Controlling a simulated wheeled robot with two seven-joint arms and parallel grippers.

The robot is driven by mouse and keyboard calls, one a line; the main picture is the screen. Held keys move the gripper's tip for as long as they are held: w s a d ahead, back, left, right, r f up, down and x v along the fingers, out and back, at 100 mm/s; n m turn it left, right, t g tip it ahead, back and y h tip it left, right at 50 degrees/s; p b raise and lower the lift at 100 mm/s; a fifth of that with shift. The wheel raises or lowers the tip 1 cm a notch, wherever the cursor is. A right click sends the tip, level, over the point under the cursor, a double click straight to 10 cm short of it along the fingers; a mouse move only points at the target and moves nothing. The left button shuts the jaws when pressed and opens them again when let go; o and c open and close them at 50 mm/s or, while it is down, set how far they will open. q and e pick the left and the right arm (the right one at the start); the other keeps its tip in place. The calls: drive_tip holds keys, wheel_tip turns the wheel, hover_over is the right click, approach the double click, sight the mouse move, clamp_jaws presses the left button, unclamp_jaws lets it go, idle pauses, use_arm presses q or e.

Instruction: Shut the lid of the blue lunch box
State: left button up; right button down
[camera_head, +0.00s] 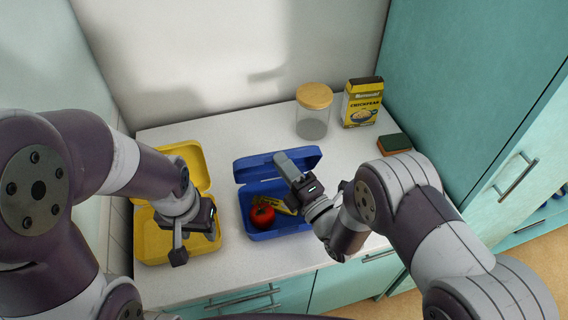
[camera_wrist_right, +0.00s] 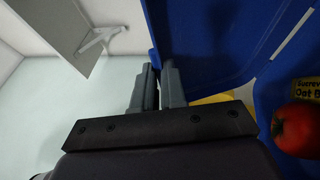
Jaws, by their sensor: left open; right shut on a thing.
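The blue lunch box (camera_head: 262,234) stands on the counter with its lid (camera_head: 305,158) raised at the back. A red tomato or apple (camera_head: 262,216) and a yellow packet (camera_head: 290,203) lie inside; both show at the right of the right wrist view. My right gripper (camera_head: 283,160) is at the lid's front edge, its fingers (camera_wrist_right: 158,88) closed on the lid (camera_wrist_right: 205,45), which passes between them in the right wrist view. My left gripper (camera_head: 182,248) is open and empty over the yellow lunch box, left of the blue one.
The yellow lunch box (camera_head: 150,245) has its lid raised too. A glass jar with wooden lid (camera_head: 313,124), a yellow chickpea box (camera_head: 362,102) and a sponge (camera_head: 394,144) stand at the back right. Teal cabinets (camera_head: 470,80) bound the right; counter between jar and blue box is clear.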

drive_tip(key=c, duration=1.1)
unclamp_jaws()
drive_tip(key=shift+c, duration=0.2)
drive_tip(key=shift+f, duration=0.1)
drive_tip(key=b+v, duration=0.3)
drive_tip(key=v, duration=0.9)
drive_tip(key=shift+s+d, duration=0.25)
